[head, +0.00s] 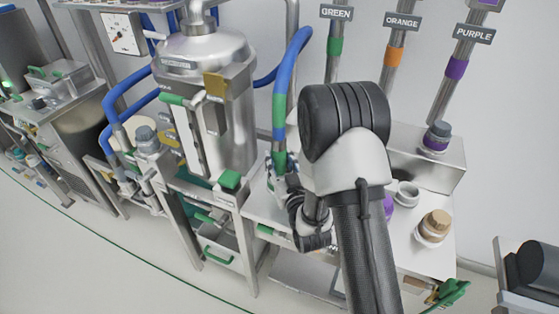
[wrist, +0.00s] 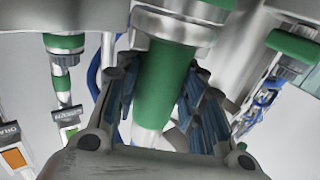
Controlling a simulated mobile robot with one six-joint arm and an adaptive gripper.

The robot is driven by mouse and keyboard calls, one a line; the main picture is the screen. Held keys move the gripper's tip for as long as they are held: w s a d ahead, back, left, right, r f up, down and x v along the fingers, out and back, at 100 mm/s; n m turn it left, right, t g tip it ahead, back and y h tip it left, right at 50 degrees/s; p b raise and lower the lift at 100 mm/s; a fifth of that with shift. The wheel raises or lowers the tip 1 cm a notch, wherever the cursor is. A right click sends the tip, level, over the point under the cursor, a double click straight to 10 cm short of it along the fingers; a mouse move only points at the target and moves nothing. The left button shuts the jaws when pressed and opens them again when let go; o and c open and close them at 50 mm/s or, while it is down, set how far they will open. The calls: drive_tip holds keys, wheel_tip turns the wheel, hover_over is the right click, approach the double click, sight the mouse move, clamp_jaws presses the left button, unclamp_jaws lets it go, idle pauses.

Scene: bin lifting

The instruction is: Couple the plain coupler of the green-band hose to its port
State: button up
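The blue hose with a green band (head: 278,113) hangs in an arc left of my arm in the head view, its lower end running down to my gripper (head: 285,172). In the wrist view, a green sleeve (wrist: 165,80) with a metal collar (wrist: 176,28) sits between the fingers of my gripper (wrist: 160,95), which appear closed against its sides. Whether the collar touches anything above is unclear. The green-labelled pipe (head: 335,48) goes down behind my arm, hiding its lower end. The wrist view shows a green-banded pipe (wrist: 62,84) at left, apart from the held sleeve.
The orange (head: 395,52) and purple pipes (head: 457,66) stand to the right. A steel tank (head: 225,110) stands close on the left. Another blue hose (head: 112,105) loops at left.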

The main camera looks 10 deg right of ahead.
drive_tip(key=o, duration=0.4)
drive_tip(key=shift+o, duration=0.2)
drive_tip(key=s, duration=0.7)
drive_tip(key=shift+s+d, duration=0.25)
drive_tip(key=shift+w, duration=0.1)
